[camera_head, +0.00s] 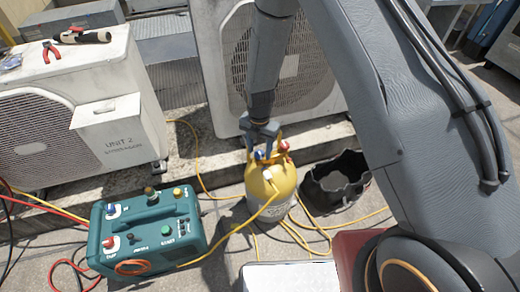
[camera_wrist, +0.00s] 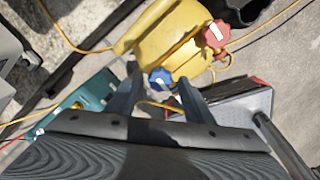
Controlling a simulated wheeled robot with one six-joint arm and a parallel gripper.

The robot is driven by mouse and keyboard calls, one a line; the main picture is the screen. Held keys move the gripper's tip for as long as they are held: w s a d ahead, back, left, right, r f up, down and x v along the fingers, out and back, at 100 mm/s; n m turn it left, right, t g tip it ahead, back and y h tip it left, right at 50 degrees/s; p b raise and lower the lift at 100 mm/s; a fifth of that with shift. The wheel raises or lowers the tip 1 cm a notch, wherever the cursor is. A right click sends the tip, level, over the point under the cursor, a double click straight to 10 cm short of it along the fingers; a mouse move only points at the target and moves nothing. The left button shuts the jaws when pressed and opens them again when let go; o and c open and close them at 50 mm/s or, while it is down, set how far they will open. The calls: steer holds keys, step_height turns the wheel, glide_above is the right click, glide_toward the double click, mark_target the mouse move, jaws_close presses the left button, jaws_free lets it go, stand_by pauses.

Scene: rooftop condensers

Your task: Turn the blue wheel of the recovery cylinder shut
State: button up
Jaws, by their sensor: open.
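The yellow recovery cylinder (camera_head: 283,183) stands upright on the roof floor, with a grey lower part. It also shows in the wrist view (camera_wrist: 165,35). The small blue wheel (camera_head: 259,155) sits at its top, next to a red wheel (camera_head: 284,147). My gripper (camera_head: 261,146) points down over the cylinder top and is open. In the wrist view the blue wheel (camera_wrist: 161,79) lies between the two spread fingertips, with the red wheel (camera_wrist: 216,35) outside them. I cannot tell whether either finger touches the blue wheel.
A teal recovery machine (camera_head: 150,240) stands left of the cylinder. A black open bucket (camera_head: 338,182) stands close on its right. Yellow hoses (camera_head: 235,228) lie around it. Condenser units (camera_head: 220,60) stand behind. Pliers (camera_head: 50,50) lie on the left unit. A pale box (camera_head: 290,278) is in front.

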steer(key=c, duration=1)
steer(key=shift+c, duration=0.2)
